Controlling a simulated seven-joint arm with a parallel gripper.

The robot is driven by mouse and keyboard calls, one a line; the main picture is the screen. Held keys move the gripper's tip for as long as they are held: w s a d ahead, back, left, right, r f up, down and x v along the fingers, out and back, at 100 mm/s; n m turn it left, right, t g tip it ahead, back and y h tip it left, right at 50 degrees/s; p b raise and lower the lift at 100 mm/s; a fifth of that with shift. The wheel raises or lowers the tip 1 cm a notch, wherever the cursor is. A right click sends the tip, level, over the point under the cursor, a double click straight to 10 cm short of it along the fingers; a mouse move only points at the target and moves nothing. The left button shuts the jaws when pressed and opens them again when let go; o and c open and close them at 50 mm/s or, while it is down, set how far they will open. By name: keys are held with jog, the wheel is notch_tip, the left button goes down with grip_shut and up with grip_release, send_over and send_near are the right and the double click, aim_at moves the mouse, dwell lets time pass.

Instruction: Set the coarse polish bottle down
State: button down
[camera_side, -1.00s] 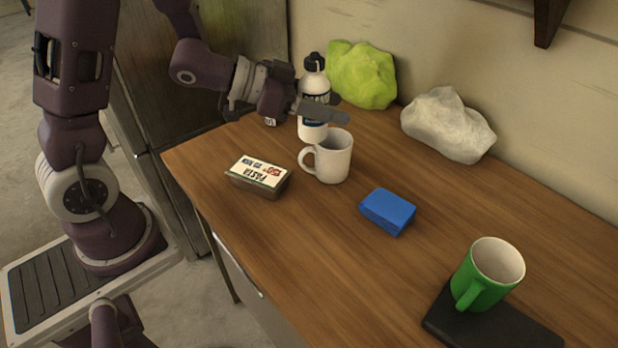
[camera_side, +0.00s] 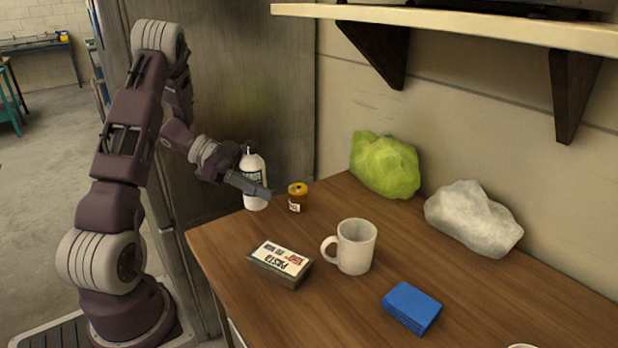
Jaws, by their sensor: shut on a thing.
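The bottle is at the far left corner of the wooden table (camera_side: 330,310), left of a small amber jar with a yellow lid (camera_side: 298,197). I cannot tell whether its base touches the table or is slightly above it.
A shelf (camera_side: 450,28) overhangs the back.

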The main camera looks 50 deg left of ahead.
jog(key=shift+s+a+f+m+g, duration=0.2)
jog(key=shift+s+a, duration=0.2)
jog(key=shift+s, duration=0.15)
jog(key=shift+s+a+f+m+g, duration=0.1)
jog(key=shift+s+a+f, duration=0.1)
jog(key=shift+s+a, duration=0.3)
jog(key=shift+d+f, duration=0.1)
jog(key=shift+f, duration=3.25)
jog(key=shift+f, duration=0.6)
jog(key=c, duration=0.6)
grip_release()
jog(key=shift+s, duration=0.1)
